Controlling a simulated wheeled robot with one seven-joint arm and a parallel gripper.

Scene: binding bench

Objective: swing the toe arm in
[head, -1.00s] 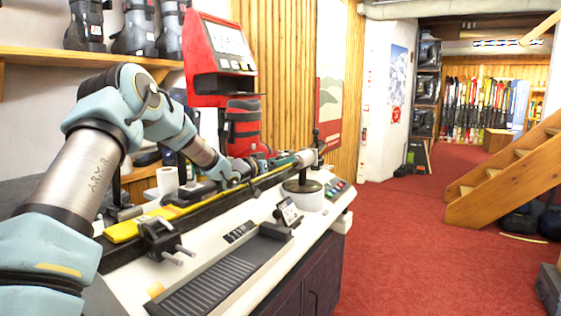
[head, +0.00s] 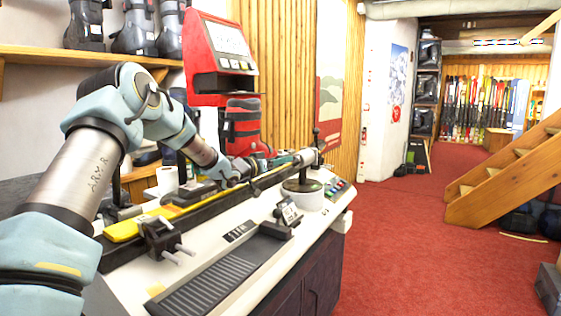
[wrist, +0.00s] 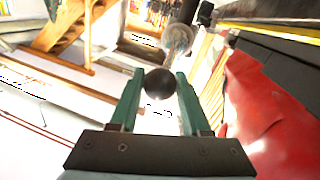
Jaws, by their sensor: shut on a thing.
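A round black knob (wrist: 160,83) sits between the two green fingers of my gripper (wrist: 160,76) in the wrist view, and the fingers are shut on it. I take this knob to be the end of the toe arm; the rest of that arm is mostly hidden behind it. In the head view my gripper (head: 284,159) is small, low over the far part of the bench (head: 215,240), beside the long black and yellow ski (head: 180,209). The knob cannot be made out clearly there.
A silver cylinder (head: 306,156) and an upright black lever (head: 316,140) stand just beyond my gripper. A red machine (head: 222,60) and a red and black boot (head: 242,125) are behind the bench. Red carpet (head: 410,235) lies open to the right.

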